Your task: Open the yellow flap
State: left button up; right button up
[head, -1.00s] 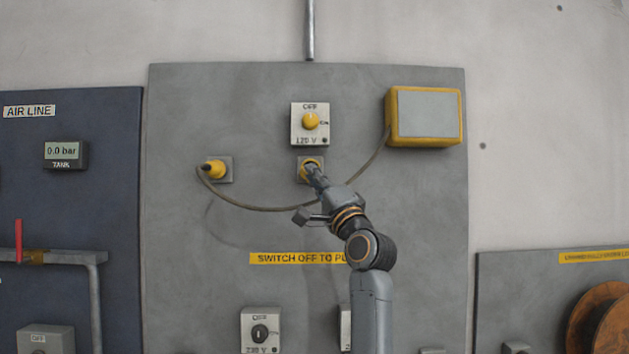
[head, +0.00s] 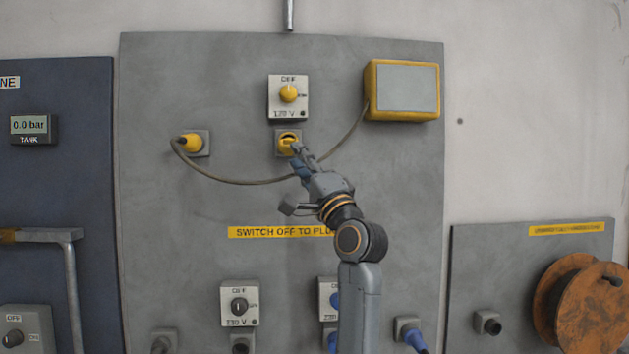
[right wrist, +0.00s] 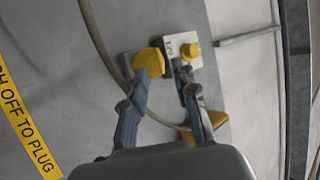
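The yellow flap (head: 286,146) is on the small grey socket below the 120 V switch. A dark gap shows at the top of its yellow part; I cannot tell how far the flap stands open. It also shows in the right wrist view (right wrist: 150,61), just beyond the tip of one finger. My right gripper (head: 299,157) is at the lower right of the flap, its fingers parted with nothing visible between them. In the right wrist view its two fingers (right wrist: 162,80) are clearly apart. I cannot tell whether a fingertip touches the flap. My left gripper is not in view.
The 120 V switch (head: 288,96) with a yellow knob is just above. A yellow plug (head: 191,143) sits in the left socket, and its cable (head: 240,183) sags behind my right gripper towards the yellow box (head: 402,90). More switches (head: 239,304) are lower on the panel.

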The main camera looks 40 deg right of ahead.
jog(key=v, duration=0.8)
